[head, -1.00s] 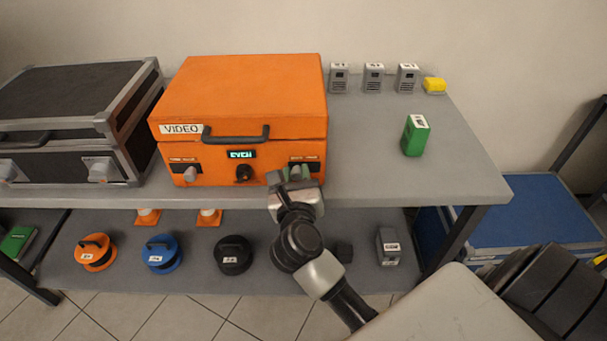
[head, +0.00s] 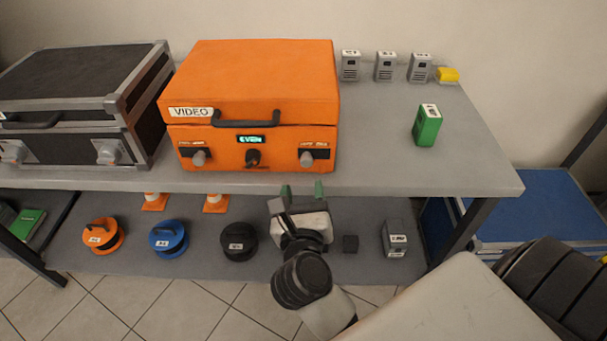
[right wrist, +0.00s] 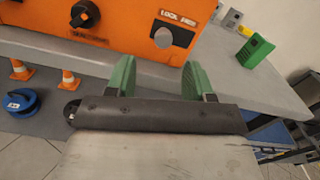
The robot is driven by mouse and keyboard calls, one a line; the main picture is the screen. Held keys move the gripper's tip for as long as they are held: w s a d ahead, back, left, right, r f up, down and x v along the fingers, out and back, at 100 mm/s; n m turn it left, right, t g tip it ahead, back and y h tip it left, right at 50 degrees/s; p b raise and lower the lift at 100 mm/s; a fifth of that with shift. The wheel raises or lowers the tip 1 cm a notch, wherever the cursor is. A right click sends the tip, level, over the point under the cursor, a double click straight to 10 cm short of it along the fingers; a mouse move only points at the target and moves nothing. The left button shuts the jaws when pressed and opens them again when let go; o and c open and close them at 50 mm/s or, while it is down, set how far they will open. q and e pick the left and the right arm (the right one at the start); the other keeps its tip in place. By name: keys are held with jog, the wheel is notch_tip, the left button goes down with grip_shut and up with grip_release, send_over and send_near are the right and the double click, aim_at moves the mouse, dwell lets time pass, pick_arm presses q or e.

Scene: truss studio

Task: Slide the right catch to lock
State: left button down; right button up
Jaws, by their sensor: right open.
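The orange VIDEO case (head: 250,85) stands on the upper shelf with its lid down. Its right catch (head: 306,158) is a grey knob at the left part of a dark slot plate, and it also shows in the right wrist view (right wrist: 163,37). The label above it is small; its left word seems to read LOCK. My right gripper (head: 303,190) is open and empty, below and in front of the catch, apart from it. Its green fingers also show in the right wrist view (right wrist: 157,78). My left gripper is out of view.
The case's left catch (head: 199,158) and black centre knob (head: 253,158) are beside the right catch. A black case (head: 75,90) stands to the left. A green box (head: 427,126) stands on the right, with free shelf (head: 380,150) between.

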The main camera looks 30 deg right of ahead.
jog(key=shift+v, duration=1.35)
